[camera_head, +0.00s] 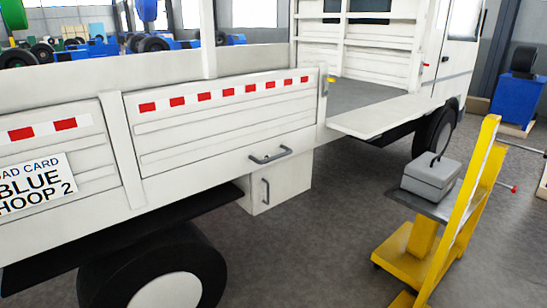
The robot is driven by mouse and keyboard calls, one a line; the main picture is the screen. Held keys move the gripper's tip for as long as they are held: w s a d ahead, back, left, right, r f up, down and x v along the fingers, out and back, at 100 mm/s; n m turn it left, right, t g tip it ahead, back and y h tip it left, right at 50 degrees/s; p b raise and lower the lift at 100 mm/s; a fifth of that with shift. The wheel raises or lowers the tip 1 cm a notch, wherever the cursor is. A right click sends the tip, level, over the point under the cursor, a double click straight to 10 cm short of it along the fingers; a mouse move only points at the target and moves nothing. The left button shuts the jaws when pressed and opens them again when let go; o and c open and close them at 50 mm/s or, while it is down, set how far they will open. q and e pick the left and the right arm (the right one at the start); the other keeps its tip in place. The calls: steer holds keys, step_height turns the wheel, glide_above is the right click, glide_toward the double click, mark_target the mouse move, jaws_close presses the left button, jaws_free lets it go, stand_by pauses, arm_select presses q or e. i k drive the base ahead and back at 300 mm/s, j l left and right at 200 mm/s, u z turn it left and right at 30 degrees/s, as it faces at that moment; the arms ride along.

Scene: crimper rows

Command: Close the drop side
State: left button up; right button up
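A white flatbed truck fills the left and middle of the head view. Its front drop side (382,115), close to the cab, lies folded out about level with the bed floor (362,94), leaving that section open. The drop side behind it (222,110) stands upright, with a red and white strip and a grey handle (270,155) low on it. A small yellow part (330,79) shows at the post between the two sections. Neither of my grippers is in view.
A yellow trolley (462,225) with a grey toolbox (431,177) on its shelf stands at the right, near the folded-out side. A white box (285,185) hangs under the bed. A rear wheel (160,275) is at lower left. Grey floor (320,250) between truck and trolley is clear.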

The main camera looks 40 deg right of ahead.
mark_target(365, 122)
steer(key=z, duration=0.65)
steer(key=i+l+z, duration=0.15)
steer(key=z, duration=0.25)
steer(key=i+l+z, duration=0.35)
steer(key=i+z, duration=0.1)
steer(key=z, duration=0.3)
